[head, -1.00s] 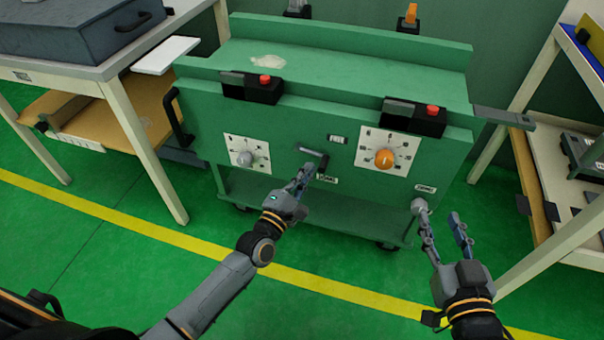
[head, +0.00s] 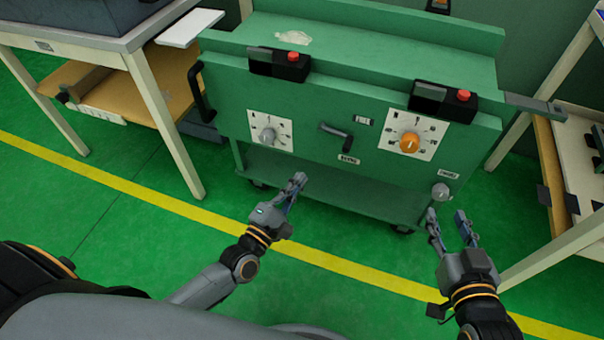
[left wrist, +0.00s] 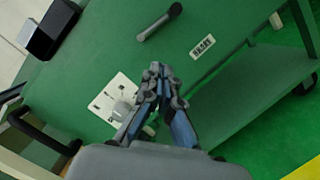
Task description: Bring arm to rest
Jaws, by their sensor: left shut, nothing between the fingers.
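My left gripper (head: 298,184) is shut and empty, in front of the green cart (head: 300,110) and below its handle. In the left wrist view its fingertips (left wrist: 157,72) meet, with the cart panel beyond them. My right gripper (head: 445,216) is open and empty at the lower right, near the grey round knob (head: 441,191) on the cart's corner. The black lever handle (head: 337,134) on the panel is apart from both grippers; it also shows in the left wrist view (left wrist: 160,22).
The panel has a grey dial (head: 268,135), an orange dial (head: 409,142) and two black boxes with red buttons (head: 292,57) above. A table (head: 165,110) stands left and a shelf (head: 565,150) right. Green floor with a yellow line (head: 150,197) is clear in front.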

